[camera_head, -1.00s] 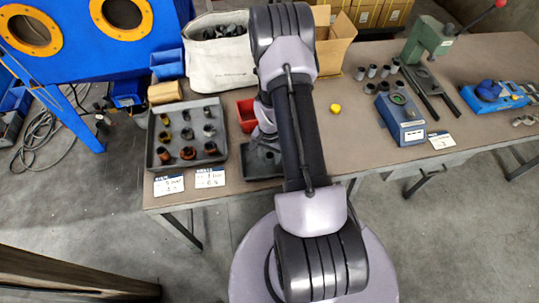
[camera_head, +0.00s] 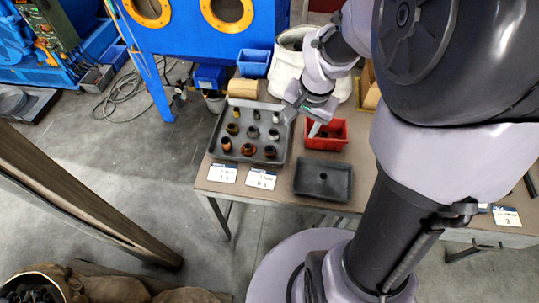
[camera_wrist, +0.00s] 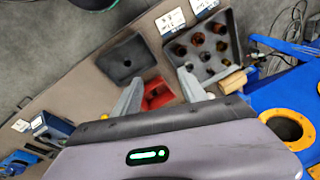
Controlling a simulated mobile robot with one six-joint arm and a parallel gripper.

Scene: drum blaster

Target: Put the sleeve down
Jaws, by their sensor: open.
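My gripper (camera_head: 305,121) is open, above the back of the bench near the red bin. In the wrist view its two fingers (camera_wrist: 160,94) are spread on either side of the red bin, with nothing visible between them.
Two white label cards (camera_head: 222,173) lie along the bench's front edge. A cream fabric bin (camera_head: 286,72) and a blue bin (camera_head: 254,63) stand behind. A blue cabinet (camera_head: 187,30) is at the back left. My arm hides the bench's right part.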

